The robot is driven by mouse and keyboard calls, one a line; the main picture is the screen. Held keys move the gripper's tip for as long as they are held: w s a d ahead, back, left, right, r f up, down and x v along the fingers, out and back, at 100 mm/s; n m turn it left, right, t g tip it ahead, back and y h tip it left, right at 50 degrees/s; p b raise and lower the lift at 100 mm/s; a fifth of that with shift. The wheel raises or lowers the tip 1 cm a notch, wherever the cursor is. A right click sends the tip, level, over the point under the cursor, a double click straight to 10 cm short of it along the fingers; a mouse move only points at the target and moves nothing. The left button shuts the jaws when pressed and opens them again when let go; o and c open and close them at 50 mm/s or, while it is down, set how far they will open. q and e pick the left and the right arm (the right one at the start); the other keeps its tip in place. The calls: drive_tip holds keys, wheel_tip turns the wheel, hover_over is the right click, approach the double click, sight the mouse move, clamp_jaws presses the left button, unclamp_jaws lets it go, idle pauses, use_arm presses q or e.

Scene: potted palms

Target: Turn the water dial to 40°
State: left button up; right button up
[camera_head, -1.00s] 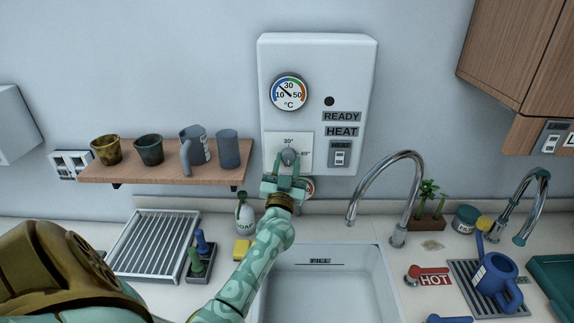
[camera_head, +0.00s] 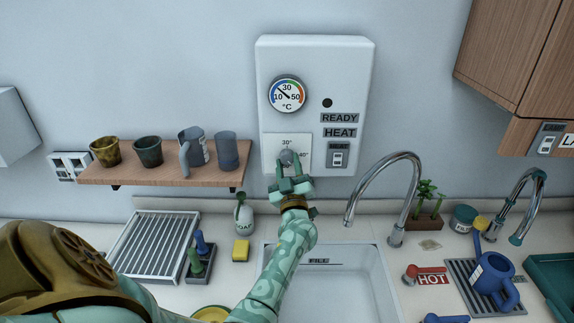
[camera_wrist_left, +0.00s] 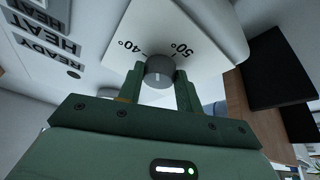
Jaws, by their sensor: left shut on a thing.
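The water dial (camera_head: 287,157) is a small grey round knob on a white plate low on the white heater box, with 30° printed above it and 40° to its right, partly hidden. My left gripper (camera_head: 288,166) is shut on it from below, tilted. In the left wrist view the dial (camera_wrist_left: 159,71) sits between the two green fingers of my left gripper (camera_wrist_left: 160,78), with 40° and 50° on the plate beyond. A pale mark shows on the knob; I cannot tell its exact reading. My right gripper is out of view.
The round gauge (camera_head: 289,94) above has its needle toward the upper left. A wooden shelf (camera_head: 170,176) with cups is left of the box.

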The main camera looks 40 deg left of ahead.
use_arm(q)
drive_tip(key=n+g, duration=0.1)
drive_tip(key=n, duration=0.3)
drive_tip(key=shift+w+d+r+g+y+p, duration=0.1)
drive_tip(key=shift+w+d+g+y+p, duration=0.05)
drive_tip(key=shift+g+y+p, duration=0.25)
drive_tip(key=n, duration=0.2)
drive_tip(key=n+g+p, duration=0.1)
drive_tip(key=shift+d+r+n+g, duration=0.1)
drive_tip(key=shift+r+n+g, duration=0.05)
drive_tip(key=shift+n+g, duration=0.2)
drive_tip(key=n+g+p, duration=0.1)
drive_tip(key=n, duration=0.1)
drive_tip(key=n+g+p, duration=0.1)
drive_tip(key=n, duration=0.2)
drive_tip(key=shift+w+d+r+n, duration=0.1)
drive_tip(key=shift+w+r+n, duration=0.05)
drive_tip(key=shift+n, duration=0.1)
drive_tip(key=o, duration=1)
